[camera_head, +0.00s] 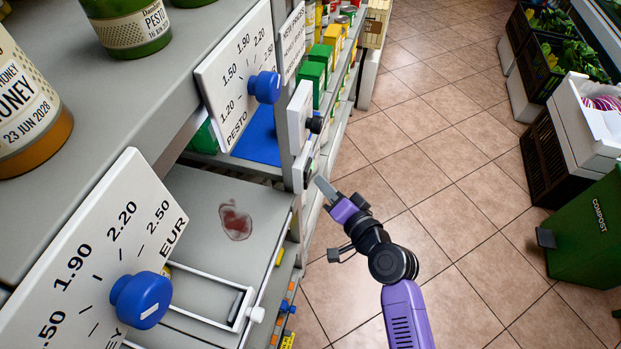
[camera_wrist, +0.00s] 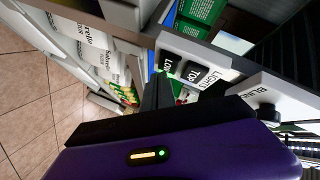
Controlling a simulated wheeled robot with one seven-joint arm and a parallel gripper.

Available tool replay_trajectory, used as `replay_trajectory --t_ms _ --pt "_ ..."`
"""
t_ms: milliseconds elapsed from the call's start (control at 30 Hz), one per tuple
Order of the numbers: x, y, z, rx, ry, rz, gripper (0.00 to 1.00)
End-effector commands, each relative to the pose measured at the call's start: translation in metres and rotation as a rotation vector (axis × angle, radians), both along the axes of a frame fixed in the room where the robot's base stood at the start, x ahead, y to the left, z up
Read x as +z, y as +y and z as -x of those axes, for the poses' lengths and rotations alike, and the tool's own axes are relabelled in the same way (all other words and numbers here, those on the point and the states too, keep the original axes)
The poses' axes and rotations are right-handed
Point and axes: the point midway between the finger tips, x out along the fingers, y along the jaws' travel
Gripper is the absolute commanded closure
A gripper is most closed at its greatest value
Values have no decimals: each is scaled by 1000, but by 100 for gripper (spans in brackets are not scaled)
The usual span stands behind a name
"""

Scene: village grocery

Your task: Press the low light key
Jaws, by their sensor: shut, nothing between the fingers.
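The low key (camera_wrist: 169,62) is a small dark key lettered LOW on a white plate marked LIGHT (camera_wrist: 211,80) in the wrist view. The top key (camera_wrist: 195,72) sits right beside it. My gripper (camera_wrist: 160,78) is shut and empty, its tips close below the low key in that view. I cannot tell whether they touch it. In the head view my gripper (camera_head: 321,184) points at the shelf's end edge, where the small light panel (camera_head: 308,171) shows dark with a bit of green. Its lettering is not readable there.
A white plate with a black knob (camera_head: 314,125) is above the light panel; it is marked BLIND in the wrist view (camera_wrist: 258,92). Blue dials (camera_head: 264,87) stick out from price boards. A red stain (camera_head: 235,221) marks the shelf.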

Motion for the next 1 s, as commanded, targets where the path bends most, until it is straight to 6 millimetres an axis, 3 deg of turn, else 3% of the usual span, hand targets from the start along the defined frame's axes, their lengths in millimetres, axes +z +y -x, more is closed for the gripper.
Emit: replay_trajectory --t_ms 600,1000 --pt "-2 -52 10 -2 0 -1 100" --pt "0 -59 11 -1 0 0 100"
